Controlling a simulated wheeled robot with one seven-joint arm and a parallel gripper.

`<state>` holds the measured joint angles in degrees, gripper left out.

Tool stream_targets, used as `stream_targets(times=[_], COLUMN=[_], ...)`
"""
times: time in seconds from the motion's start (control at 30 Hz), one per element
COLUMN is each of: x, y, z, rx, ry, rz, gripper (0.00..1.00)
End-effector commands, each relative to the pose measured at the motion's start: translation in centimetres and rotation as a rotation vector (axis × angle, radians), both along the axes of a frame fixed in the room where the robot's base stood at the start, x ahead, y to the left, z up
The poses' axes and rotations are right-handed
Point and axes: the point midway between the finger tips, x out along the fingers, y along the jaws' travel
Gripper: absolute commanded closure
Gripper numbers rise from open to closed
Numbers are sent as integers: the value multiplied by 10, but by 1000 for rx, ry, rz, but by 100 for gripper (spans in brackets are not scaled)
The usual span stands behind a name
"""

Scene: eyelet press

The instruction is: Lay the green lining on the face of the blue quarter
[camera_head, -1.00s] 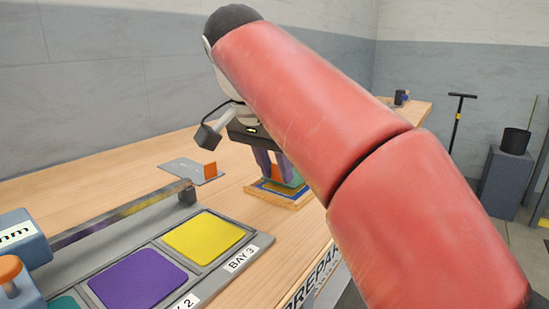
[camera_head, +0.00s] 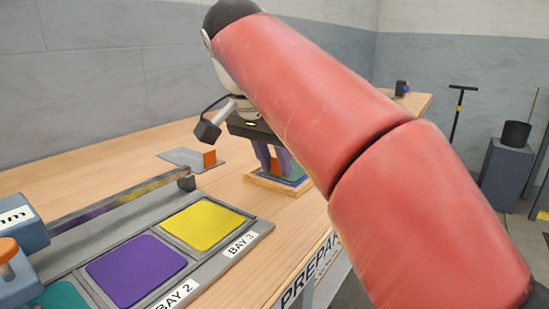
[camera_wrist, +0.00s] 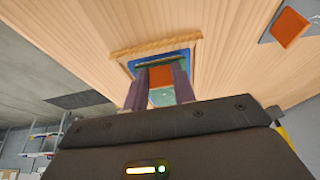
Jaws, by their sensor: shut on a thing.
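My gripper (camera_wrist: 160,88) points down with its two purple fingers shut on an orange upright tab (camera_wrist: 162,76). The green lining (camera_wrist: 161,97) shows under and beside the tab in the wrist view. The blue quarter (camera_wrist: 195,52) shows as a blue border around the green, within a wooden frame (camera_wrist: 155,46). In the head view my gripper (camera_head: 274,172) is low over that wooden frame (camera_head: 262,184), and the blue quarter (camera_head: 297,184) shows at its right. Whether the lining touches the blue face cannot be told. My red arm hides part of the right side.
A grey plate with an orange upright block (camera_head: 209,159) lies left of the wooden frame. In front is a grey rack with a yellow pad (camera_head: 207,224), a purple pad (camera_head: 135,270) and a teal pad (camera_head: 60,298). Bare wooden bench lies between them.

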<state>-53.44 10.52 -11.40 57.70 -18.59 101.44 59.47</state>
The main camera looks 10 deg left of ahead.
Motion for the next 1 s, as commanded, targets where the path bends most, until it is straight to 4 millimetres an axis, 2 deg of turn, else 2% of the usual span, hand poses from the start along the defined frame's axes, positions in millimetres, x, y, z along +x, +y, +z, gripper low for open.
stream_targets(times=[0.03,0.07,0.23,0.57,0.87,1.0], x=[0,0,0,-1,-17,-23], y=[0,0,0,1,8,11], z=[-2,-1,-1,3,51,63], rx=[0,0,0,0,1,0], ry=[0,0,0,0,-3,-2], rz=[0,0,0,0,1,0], gripper=[95,71,49,48,48,48])
